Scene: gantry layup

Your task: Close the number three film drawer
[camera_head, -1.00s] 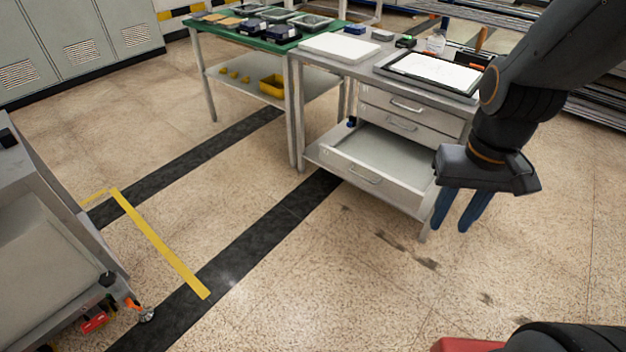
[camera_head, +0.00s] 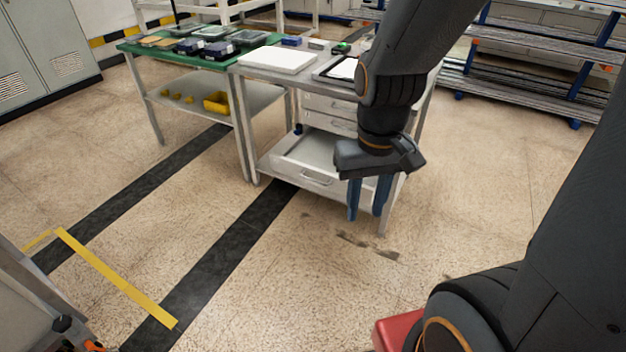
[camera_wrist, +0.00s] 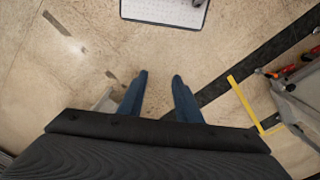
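The film drawer unit stands under the grey bench. Its lowest drawer (camera_head: 290,170) is pulled out, showing a pale, empty-looking inside and a bar handle (camera_head: 316,180) on its front. I cannot read its number. The two drawers above it (camera_head: 325,113) look shut. My gripper (camera_head: 366,216) points down with its two blue fingers apart and nothing between them. In the head view it overlaps the right part of the open drawer and hides it; I cannot tell whether they touch. In the wrist view the fingers (camera_wrist: 160,76) are apart over bare floor.
A green table (camera_head: 190,55) with trays and a yellow bin (camera_head: 216,102) on its lower shelf adjoins the bench on the left. A white slab (camera_head: 278,60) lies on the bench. Racks (camera_head: 520,75) stand behind right. The floor before the drawer is clear.

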